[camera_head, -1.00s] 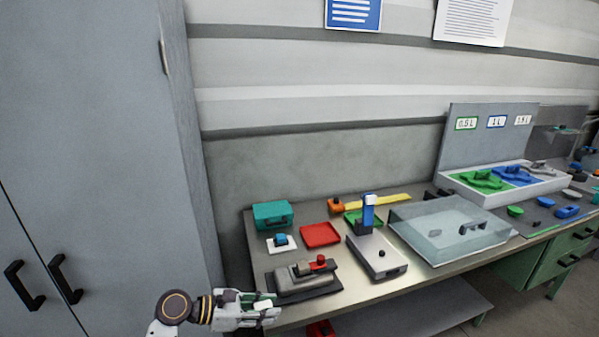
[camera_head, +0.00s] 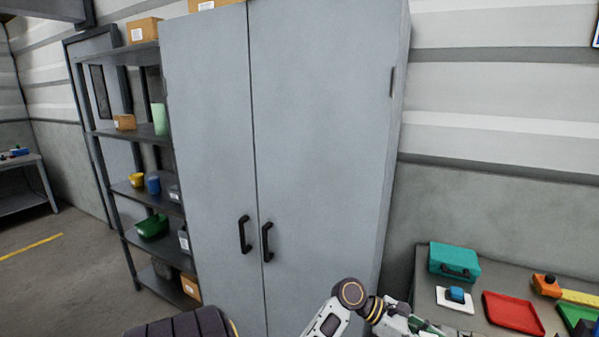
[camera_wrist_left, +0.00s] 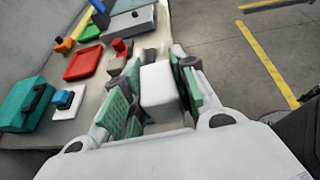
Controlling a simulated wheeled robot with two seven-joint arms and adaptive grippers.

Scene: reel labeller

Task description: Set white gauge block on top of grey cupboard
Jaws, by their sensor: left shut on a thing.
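The grey cupboard (camera_head: 290,140) stands in the middle of the head view. Its two doors with black handles are closed, and its top edge is mostly above the frame. My left gripper (camera_head: 420,328) shows at the bottom of the head view, to the right of the cupboard's handles. In the left wrist view my left gripper (camera_wrist_left: 155,95) is shut on the white gauge block (camera_wrist_left: 159,84), which sits between its green pads. The block is held near the edge of the workbench. My right gripper is not in view.
A dark shelf rack (camera_head: 130,136) with boxes and cups stands left of the cupboard. A cardboard box (camera_head: 205,5) shows at the cupboard's top. The workbench (camera_head: 455,320) at right carries a teal case (camera_head: 454,261), a red tray (camera_head: 513,312) and a blue-topped item (camera_head: 456,294).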

